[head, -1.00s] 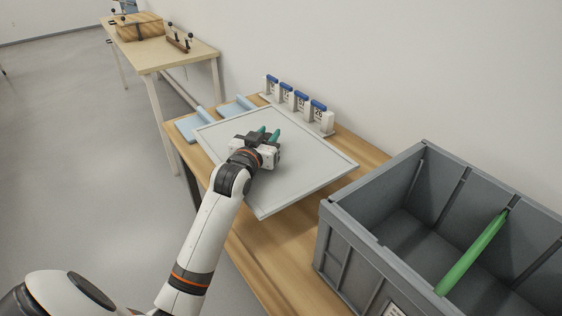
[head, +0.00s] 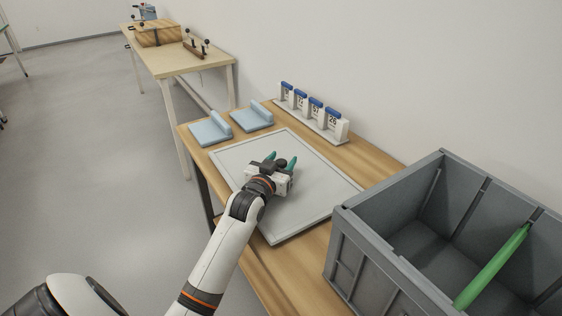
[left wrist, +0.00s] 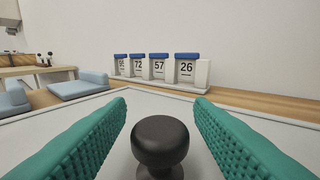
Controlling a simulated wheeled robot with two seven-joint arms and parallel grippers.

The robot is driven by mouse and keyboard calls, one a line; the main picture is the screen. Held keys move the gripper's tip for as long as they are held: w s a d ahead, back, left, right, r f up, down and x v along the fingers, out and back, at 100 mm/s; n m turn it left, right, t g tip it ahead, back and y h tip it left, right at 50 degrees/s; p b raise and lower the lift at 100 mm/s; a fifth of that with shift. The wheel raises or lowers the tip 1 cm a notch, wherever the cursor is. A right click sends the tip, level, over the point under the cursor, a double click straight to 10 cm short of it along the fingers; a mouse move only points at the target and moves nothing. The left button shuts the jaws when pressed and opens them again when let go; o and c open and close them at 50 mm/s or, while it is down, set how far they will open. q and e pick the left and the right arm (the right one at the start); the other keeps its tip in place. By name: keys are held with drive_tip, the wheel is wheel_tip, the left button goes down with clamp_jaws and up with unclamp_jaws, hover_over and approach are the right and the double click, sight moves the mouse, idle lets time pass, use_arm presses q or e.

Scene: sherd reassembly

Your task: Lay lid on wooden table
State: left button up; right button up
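The lid (head: 322,190) is a flat light grey panel with a raised rim. In the head view it lies flat on the wooden table (head: 372,161), its front left edge close to the table's edge. A black round knob (left wrist: 160,140) stands up from the lid in the left wrist view. My left gripper (head: 281,160) is low over the middle of the lid. Its green fingers are spread on either side of the knob, with a gap on both sides. The knob is hidden by the gripper in the head view. My right gripper is out of view.
A grey crate (head: 397,250) with a green bar (head: 492,267) in it stands to the right of the lid. Two light blue blocks (head: 210,131) and a rack of numbered cards (head: 315,112) stand behind it. A second table (head: 190,62) is farther back.

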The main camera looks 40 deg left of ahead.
use_arm(q)
drive_tip(key=shift+r, duration=0.15)
drive_tip(key=shift+s+d, duration=0.1)
drive_tip(key=shift+s, duration=0.25)
drive_tip(key=p+v, duration=0.1)
drive_tip(key=v, duration=1)
drive_tip(key=shift+s, duration=0.15)
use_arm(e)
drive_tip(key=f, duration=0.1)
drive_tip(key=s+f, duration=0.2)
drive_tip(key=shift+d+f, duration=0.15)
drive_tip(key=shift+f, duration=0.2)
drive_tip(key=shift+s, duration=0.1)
